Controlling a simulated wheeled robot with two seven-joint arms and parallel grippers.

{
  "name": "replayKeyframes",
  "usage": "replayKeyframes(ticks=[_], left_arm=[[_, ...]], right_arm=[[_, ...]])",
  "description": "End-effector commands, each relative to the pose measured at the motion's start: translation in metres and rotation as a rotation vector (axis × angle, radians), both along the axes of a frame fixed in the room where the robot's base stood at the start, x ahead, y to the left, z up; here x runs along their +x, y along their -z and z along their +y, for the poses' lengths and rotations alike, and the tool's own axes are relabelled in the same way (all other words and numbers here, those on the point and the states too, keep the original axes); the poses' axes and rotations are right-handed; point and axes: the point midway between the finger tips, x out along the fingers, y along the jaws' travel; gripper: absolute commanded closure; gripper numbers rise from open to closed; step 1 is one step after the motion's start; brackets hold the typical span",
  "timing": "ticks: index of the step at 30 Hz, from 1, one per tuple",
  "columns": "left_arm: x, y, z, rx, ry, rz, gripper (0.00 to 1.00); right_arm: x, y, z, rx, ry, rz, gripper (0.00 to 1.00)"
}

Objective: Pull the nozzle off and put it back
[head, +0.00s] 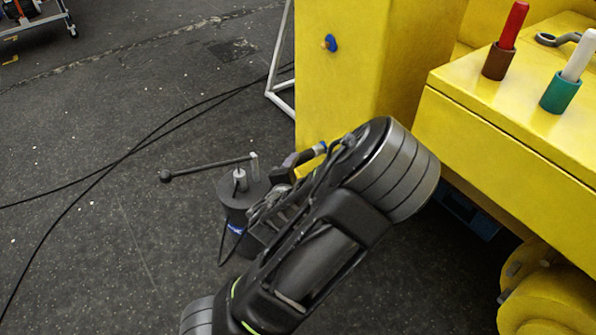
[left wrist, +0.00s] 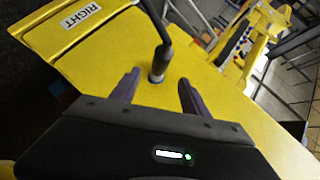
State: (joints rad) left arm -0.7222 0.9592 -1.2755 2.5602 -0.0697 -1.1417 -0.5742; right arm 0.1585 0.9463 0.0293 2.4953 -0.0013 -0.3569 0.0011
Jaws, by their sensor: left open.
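In the left wrist view, a short grey cylindrical fitting (left wrist: 157,72) stands at a yellow surface, with a black bent hose or rod (left wrist: 163,48) joined to it. This may be the nozzle; I cannot tell for sure. My left gripper (left wrist: 159,78) is open, its two dark fingers on either side of the fitting, with a visible gap at each side. In the head view my left arm comes from the bottom and largely hides the gripper. My right gripper is not in view.
A yellow column (head: 365,70) carries a small blue part (head: 331,43). A black cylinder (head: 238,208) with a ball-ended lever (head: 205,168) stands left of my arm. A yellow ledge holds a red-handled piece (head: 512,25) and a white one (head: 579,56). Cables cross the floor.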

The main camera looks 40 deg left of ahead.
Motion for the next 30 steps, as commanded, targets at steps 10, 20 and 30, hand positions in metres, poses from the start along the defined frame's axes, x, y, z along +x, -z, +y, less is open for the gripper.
replayKeyframes(ticks=[10, 20, 30], left_arm=[[0.02, 0.012, 0.008, -0.001, 0.001, -0.001, 0.46], [0.059, 0.025, 0.027, 0.001, -0.001, 0.001, 0.46], [0.067, 0.028, 0.03, -0.002, -0.001, 0.001, 0.46]], right_arm=[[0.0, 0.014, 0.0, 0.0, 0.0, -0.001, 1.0], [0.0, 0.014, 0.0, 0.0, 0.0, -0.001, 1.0], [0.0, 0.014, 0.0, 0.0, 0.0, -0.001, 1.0]])
